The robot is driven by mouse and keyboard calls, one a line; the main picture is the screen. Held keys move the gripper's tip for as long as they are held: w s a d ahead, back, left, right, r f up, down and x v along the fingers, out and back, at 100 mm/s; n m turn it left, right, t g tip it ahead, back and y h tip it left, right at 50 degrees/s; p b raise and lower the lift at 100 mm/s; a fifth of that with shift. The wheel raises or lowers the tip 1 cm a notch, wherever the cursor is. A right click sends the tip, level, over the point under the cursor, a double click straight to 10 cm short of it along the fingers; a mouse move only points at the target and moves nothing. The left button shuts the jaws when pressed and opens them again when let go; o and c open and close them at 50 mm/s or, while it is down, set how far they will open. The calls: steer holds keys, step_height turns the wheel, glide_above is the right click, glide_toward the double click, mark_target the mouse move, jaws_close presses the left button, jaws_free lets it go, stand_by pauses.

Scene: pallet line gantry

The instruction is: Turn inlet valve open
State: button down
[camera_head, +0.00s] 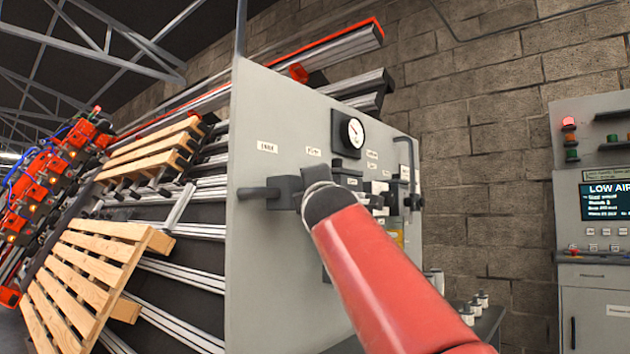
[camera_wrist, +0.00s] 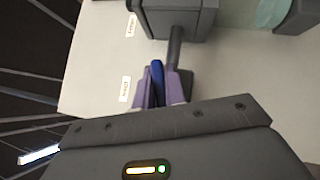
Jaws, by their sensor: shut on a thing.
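The inlet valve shows in the wrist view as a blue handle (camera_wrist: 157,72) in front of a dark pipe (camera_wrist: 175,50) on the grey panel. My gripper (camera_wrist: 158,95) has its two purple fingers closed around this handle, one on each side. In the head view my gripper is at the panel's left part, below the leftmost label. A dark stub (camera_head: 252,192) sticks out to the left there. The blue handle and the fingertips cannot be made out in the head view, so the handle's angle is clear only from the wrist.
The grey panel (camera_head: 255,110) carries a round gauge (camera_head: 351,132) and more dark fittings to the right. A control cabinet (camera_head: 595,215) with a "LOW AIR" screen stands at the far right. Wooden pallets (camera_head: 85,270) lie on the line at left. Small containers (camera_head: 475,303) stand at lower right.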

steer(key=shift+f+m+g+h+p, duration=0.1)
steer(key=shift+m+g+h+p, duration=0.4)
steer(key=shift+m+g, duration=0.9)
steer(key=c, duration=1.5)
jaws_free()
steer(key=shift+o, duration=0.2)
steer(key=s+d+b, duration=0.1)
steer(key=s+b, duration=0.2)
steer(key=s, duration=0.4)
steer(key=shift+s, duration=0.35)
